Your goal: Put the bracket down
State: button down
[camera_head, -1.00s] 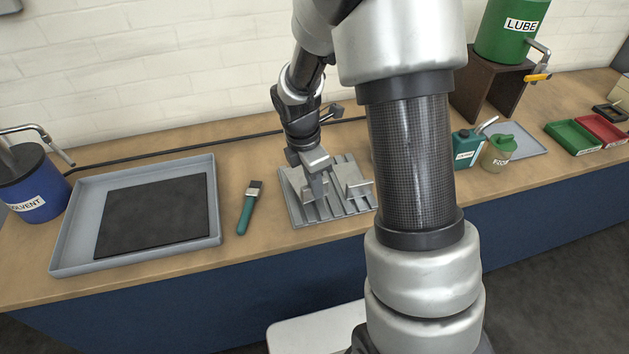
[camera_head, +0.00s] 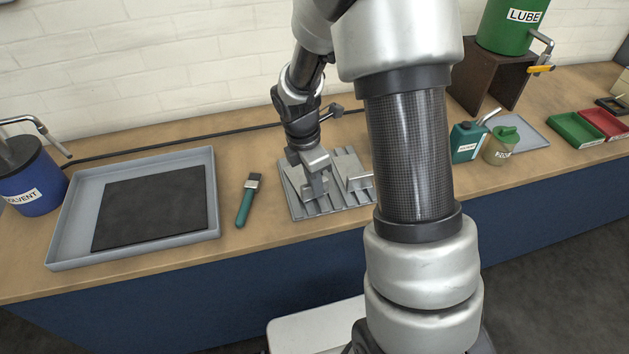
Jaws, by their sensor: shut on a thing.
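My gripper (camera_head: 317,170) points down over a grey ribbed rack (camera_head: 329,208) in the middle of the bench. It is shut on a grey metal bracket (camera_head: 314,189), which is at the left part of the rack. The fingers partly cover the bracket. Whether the bracket's lower edge rests on the rack is too small to tell. A second grey metal piece (camera_head: 354,179) stands on the rack to the right of my gripper. My arm hides the area just right of the rack.
A green-handled brush (camera_head: 245,205) lies just left of the rack. Further left is a grey tray (camera_head: 75,211) with a dark mat (camera_head: 150,208). A teal can (camera_head: 466,144) and a green-lidded jar (camera_head: 500,147) stand right of my arm. A cable runs behind the rack.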

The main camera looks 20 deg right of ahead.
jog(key=shift+f, duration=0.2)
dwell(0.5)
jog(key=c, duration=1.7)
grip_release()
jog(key=r, duration=0.5)
jog(key=a+r+p, duration=0.1)
jog(key=r, duration=0.5)
jog(key=a+r, duration=0.1)
jog(key=r, duration=0.5)
jog(key=shift+s+a+r+p, duration=0.15)
jog(key=shift+s+a+p, duration=0.1)
jog(key=shift+p, duration=0.15)
grip_shut()
